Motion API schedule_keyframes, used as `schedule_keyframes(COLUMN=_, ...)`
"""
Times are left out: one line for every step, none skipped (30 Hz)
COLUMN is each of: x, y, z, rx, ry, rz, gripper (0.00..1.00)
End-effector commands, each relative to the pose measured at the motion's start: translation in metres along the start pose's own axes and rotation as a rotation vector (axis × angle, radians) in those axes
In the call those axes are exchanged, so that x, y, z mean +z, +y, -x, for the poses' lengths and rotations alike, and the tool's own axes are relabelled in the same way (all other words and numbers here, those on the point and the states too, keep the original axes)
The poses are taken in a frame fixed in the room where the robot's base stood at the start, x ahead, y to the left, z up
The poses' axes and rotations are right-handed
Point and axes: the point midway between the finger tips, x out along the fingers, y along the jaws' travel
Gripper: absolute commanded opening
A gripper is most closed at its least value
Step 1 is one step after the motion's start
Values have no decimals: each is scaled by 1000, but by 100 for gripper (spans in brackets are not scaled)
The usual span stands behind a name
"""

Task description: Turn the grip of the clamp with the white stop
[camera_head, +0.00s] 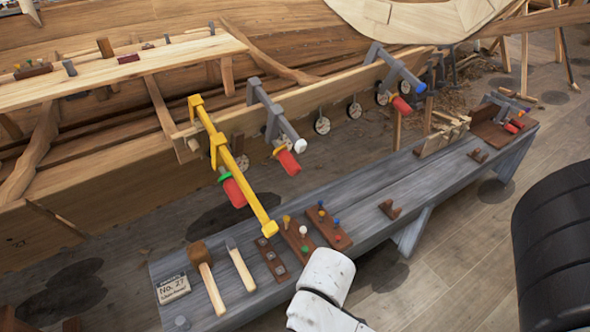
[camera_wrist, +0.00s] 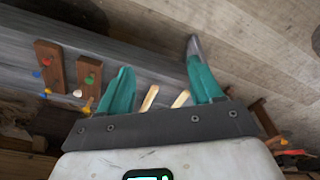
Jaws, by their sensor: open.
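The clamp with the white stop (camera_head: 300,146) is grey and hangs on the hull's plank in the middle of the head view. Its bar (camera_head: 272,112) slopes down to the right, and its red grip (camera_head: 288,161) sits below the bar, close to the white stop. My gripper (camera_wrist: 160,60) shows in the wrist view with its two teal fingers wide apart and nothing held between them. In the head view only my white arm shows at the bottom, below the clamp; the fingers do not show there. I cannot make out this clamp in the wrist view.
A yellow clamp (camera_head: 232,165) with a red and green grip stands left of it, and a grey clamp with a blue stop (camera_head: 420,88) to the right. The grey bench (camera_head: 350,190) bears a mallet (camera_head: 206,278), a chisel (camera_head: 240,265) and peg boards (camera_head: 297,238).

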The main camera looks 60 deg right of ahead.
Motion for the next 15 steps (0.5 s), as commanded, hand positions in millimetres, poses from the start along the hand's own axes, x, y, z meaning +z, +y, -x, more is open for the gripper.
schedule_keyframes(x=0, y=0, z=0, rx=0, ry=0, rz=0, gripper=65)
schedule_keyframes(x=0, y=0, z=0, rx=0, ry=0, rz=0, gripper=65)
schedule_keyframes(x=0, y=0, z=0, rx=0, ry=0, rz=0, gripper=65)
schedule_keyframes(x=0, y=0, z=0, rx=0, ry=0, rz=0, gripper=65)
schedule_keyframes(x=0, y=0, z=0, rx=0, ry=0, rz=0, gripper=65)
schedule_keyframes(x=-1, y=0, z=0, rx=-3, ry=2, rz=-7, gripper=65)
schedule_keyframes(x=-2, y=0, z=0, rx=-10, ry=6, rz=-19, gripper=65)
schedule_keyframes(x=-3, y=-1, z=0, rx=-21, ry=12, rz=-40, gripper=65)
schedule_keyframes(x=-8, y=-2, z=-2, rx=-45, ry=27, rz=-82, gripper=65)
schedule_keyframes(x=-11, y=-3, z=-3, rx=-70, ry=41, rz=-127, gripper=65)
schedule_keyframes(x=-17, y=-4, z=-4, rx=-103, ry=59, rz=-184, gripper=65)
schedule_keyframes(x=-25, y=-5, z=-5, rx=-156, ry=87, rz=-279, gripper=65)
schedule_keyframes(x=-33, y=-6, z=-6, rx=-204, ry=110, rz=-365, gripper=65)
schedule_keyframes(x=-42, y=-7, z=-7, rx=-259, ry=136, rz=-460, gripper=65)
schedule_keyframes(x=-55, y=-6, z=-6, rx=-338, ry=171, rz=-596, gripper=65)
